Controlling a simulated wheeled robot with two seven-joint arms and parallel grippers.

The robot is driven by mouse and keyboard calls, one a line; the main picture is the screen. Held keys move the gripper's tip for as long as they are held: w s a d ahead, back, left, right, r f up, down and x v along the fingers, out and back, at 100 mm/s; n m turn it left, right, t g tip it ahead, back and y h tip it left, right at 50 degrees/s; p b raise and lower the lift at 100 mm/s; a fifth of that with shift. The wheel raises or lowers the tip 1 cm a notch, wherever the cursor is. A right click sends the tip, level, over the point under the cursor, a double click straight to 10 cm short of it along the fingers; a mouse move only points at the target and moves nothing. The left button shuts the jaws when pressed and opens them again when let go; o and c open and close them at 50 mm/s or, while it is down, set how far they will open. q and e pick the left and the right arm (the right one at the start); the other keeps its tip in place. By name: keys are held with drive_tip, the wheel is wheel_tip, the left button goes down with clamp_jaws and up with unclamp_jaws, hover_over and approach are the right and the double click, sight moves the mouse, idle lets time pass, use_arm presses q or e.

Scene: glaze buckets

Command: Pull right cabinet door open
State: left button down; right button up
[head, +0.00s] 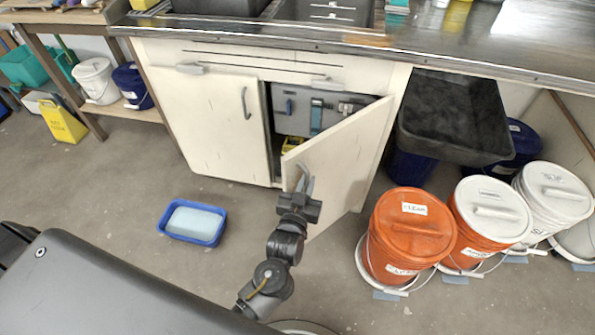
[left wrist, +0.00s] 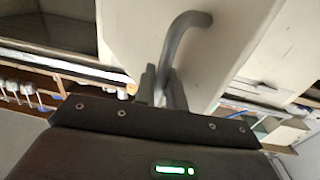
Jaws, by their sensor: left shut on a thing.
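The right cabinet door (head: 348,160) is white and stands partly open, swung out toward me with its hinge side on the right. Its grey bar handle (head: 306,178) is near the door's free edge. My left gripper (head: 301,193) is at this handle and shut on it. In the left wrist view the handle (left wrist: 178,48) runs down between the two fingers (left wrist: 163,88). The left cabinet door (head: 208,120) is closed. Inside the open side I see a grey interior with blue items (head: 316,115) and something yellow (head: 292,144). My right gripper is not in view.
A blue tub (head: 193,240) with a pale block lies on the floor to the left. An orange bucket (head: 408,232) and white-lidded buckets (head: 492,212) stand right of the door. The floor left of the door is mostly clear.

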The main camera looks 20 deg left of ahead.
use_arm(q)
drive_tip(key=shift+s+d, duration=0.15)
drive_tip(key=shift+d, duration=0.25)
drive_tip(key=c, duration=1.8)
unclamp_jaws()
drive_tip(key=s, duration=1)
drive_tip(key=shift+s+d, duration=0.3)
drive_tip(key=shift+s, duration=0.05)
drive_tip(key=shift+c, duration=0.5)
